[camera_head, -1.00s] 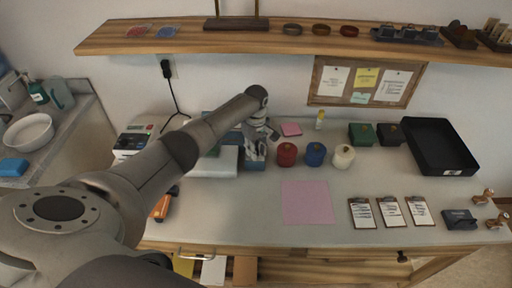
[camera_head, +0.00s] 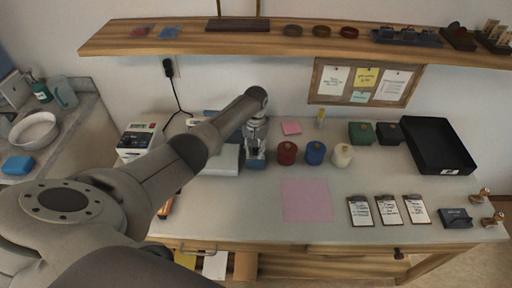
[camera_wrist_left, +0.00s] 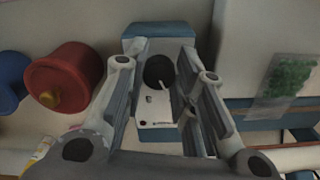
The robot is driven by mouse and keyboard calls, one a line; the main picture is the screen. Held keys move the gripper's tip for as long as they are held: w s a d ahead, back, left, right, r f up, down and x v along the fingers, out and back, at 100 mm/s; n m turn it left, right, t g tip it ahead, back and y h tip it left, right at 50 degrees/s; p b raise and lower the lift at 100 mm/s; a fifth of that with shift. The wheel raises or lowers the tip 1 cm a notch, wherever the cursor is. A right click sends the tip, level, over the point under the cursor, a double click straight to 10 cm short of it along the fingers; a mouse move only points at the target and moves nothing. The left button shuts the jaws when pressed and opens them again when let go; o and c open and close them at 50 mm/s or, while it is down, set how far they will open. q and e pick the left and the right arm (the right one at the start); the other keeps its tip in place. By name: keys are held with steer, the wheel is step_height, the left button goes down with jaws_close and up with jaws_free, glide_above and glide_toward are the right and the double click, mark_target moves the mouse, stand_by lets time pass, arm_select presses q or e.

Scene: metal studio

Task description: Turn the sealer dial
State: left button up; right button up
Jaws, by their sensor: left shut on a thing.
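The sealer (camera_head: 225,160) is a white and blue machine on the workbench, left of the coloured spools and partly hidden by my left arm. In the left wrist view its white panel (camera_wrist_left: 160,108), with a blue end, carries a black round dial (camera_wrist_left: 158,71) with a pale pointer line. My left gripper (camera_head: 256,160) points down at the blue right end of the sealer. In the left wrist view its fingers (camera_wrist_left: 161,62) stand on both sides of the dial and are shut on it. The exact finger contact is hard to see. My right gripper is not in view.
Red (camera_head: 287,153), blue (camera_head: 315,153) and white (camera_head: 342,155) spools stand close right of my left gripper. A label printer (camera_head: 139,139) stands left. A pink sheet (camera_head: 306,200), clipboards (camera_head: 387,209) and a black tray (camera_head: 438,147) lie farther right. A shelf (camera_head: 275,38) hangs above.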

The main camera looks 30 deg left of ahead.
mark_target(255, 150)
arm_select(q)
steer(key=m, duration=0.5)
steer(key=shift+a+m, duration=0.1)
steer(key=shift+m, duration=2.5)
steer(key=shift+w, duration=0.1)
steer(key=o, duration=1)
steer(key=shift+o, duration=0.2)
steer(key=shift+a+r, duration=0.1)
step_height(255, 150, up, 12)
